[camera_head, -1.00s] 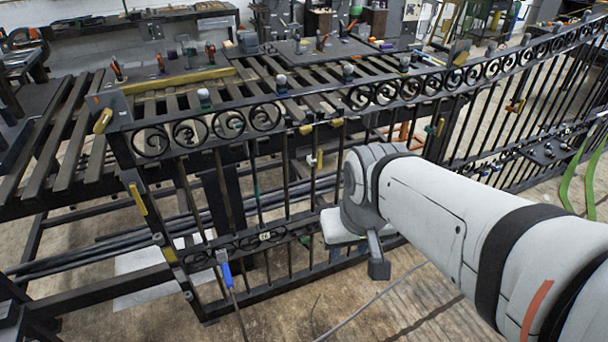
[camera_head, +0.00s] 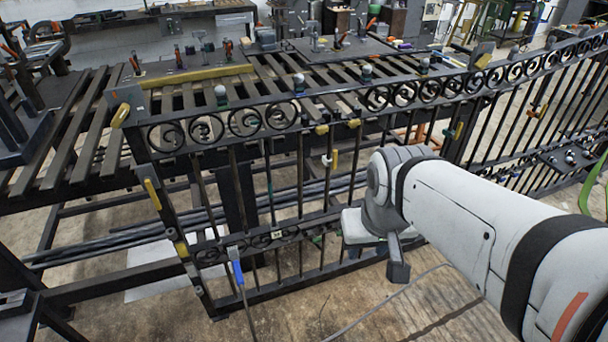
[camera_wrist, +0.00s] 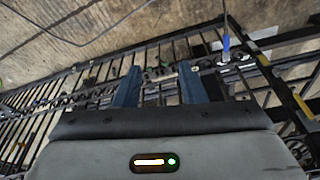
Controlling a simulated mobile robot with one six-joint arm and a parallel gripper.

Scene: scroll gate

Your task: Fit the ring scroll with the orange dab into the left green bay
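A black gate (camera_head: 300,190) runs across the head view, with a row of ring scrolls (camera_head: 243,122) in its top band. The band has a gap without rings (camera_head: 330,105) right of the leftmost rings. I cannot make out an orange dab on any ring or tell which bay is the left green one. Small dark-green bases sit under pale knobs (camera_head: 222,97) on the top rail. My gripper (camera_wrist: 157,74) shows two blue fingers, apart and with nothing visibly held between them, over the gate's bars in the wrist view. In the head view its fingers cannot be made out.
A slatted bench (camera_head: 75,130) stands behind the gate. A dark tray (camera_head: 570,158) with small parts is at the right. A blue-handled tool (camera_head: 238,272) with a cable is at the gate's lower left. Yellow clamps (camera_head: 322,129) hang under the top band. Floor in front is open.

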